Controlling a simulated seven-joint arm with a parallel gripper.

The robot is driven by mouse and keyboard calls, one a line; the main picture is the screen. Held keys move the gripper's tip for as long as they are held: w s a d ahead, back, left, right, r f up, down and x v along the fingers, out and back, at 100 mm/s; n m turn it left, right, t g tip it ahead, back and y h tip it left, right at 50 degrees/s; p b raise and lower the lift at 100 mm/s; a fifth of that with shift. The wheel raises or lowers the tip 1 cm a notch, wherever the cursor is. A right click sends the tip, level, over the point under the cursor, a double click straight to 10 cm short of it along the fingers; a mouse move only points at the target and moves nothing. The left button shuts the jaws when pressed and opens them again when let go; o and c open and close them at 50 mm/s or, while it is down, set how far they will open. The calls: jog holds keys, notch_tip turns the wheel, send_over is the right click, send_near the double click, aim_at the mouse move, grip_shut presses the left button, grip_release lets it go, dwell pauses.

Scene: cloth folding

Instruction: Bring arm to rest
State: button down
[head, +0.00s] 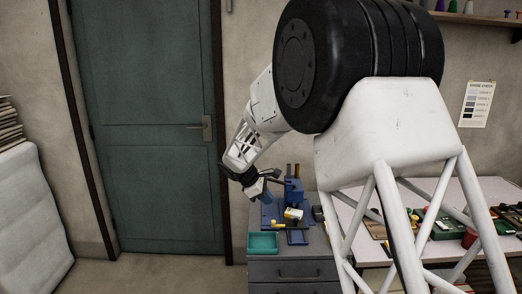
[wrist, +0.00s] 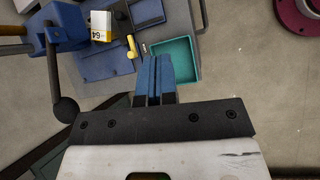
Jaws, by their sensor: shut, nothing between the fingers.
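My gripper (head: 267,192) hangs at the end of my white arm in the head view, above the grey drawer cabinet (head: 292,272). In the wrist view my gripper (wrist: 156,62) shows two blue fingers side by side, shut with nothing between them. No cloth shows in either view.
A teal tray (head: 263,243) sits at the cabinet's front left; it also shows in the wrist view (wrist: 186,71) beyond the fingertips.

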jog(key=s+d+r+m+y, duration=0.1)
jog(key=s+d+r+m, duration=0.25)
jog(key=s, duration=0.55)
jog(key=s+d+r+m+y, duration=0.2)
jog(key=s+d+r, duration=0.25)
jog(key=s, duration=0.45)
jog(key=s+d+r+m+y, duration=0.1)
jog(key=s+d+r+m, duration=0.3)
jog(key=s, duration=0.5)
jog(key=s+d+f+m+y, duration=0.1)
jog(key=s+m, duration=0.1)
jog(key=s, duration=0.6)
jog(key=s+d+f+m+y, duration=0.1)
jog(key=s+d+m, duration=0.1)
jog(key=s, duration=0.6)
jog(key=s+d+f+m+t+y, duration=0.1)
jog(key=s+m, duration=0.2)
jog(key=s, duration=0.4)
jog(key=shift+s+d, duration=0.2)
jog(key=shift+s, duration=0.2)
